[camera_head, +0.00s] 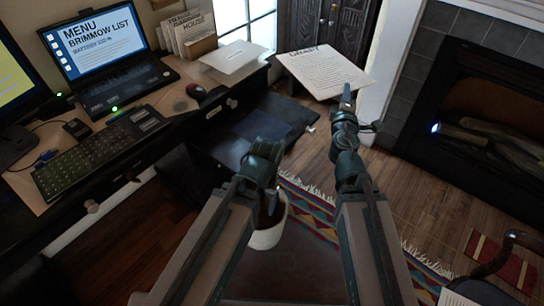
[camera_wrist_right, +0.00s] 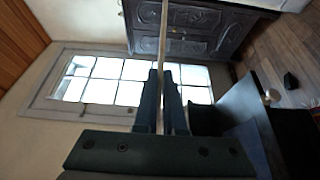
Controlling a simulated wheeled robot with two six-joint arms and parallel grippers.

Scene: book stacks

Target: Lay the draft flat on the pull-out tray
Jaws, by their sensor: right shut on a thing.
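The draft (camera_head: 325,72), a pale printed sheet with a heading, is held up at the top of the head view. My right gripper (camera_head: 346,98) is shut on its near edge. In the right wrist view the draft (camera_wrist_right: 163,40) is a thin edge-on strip between the fingers (camera_wrist_right: 163,100). The pull-out tray (camera_head: 290,108) is a dark flat board extending from the desk, lower left of the draft. It also shows at the right of the wrist view (camera_wrist_right: 242,108). My left gripper (camera_head: 272,200) hangs over a white pot, its fingers too unclear to judge.
The desk (camera_head: 190,100) at left carries a laptop (camera_head: 100,60), keyboard (camera_head: 100,150), mouse (camera_head: 205,93) and another pale sheet (camera_head: 235,60). A white pot (camera_head: 268,237) stands on the floor below my left gripper. A fireplace (camera_head: 480,110) is at right.

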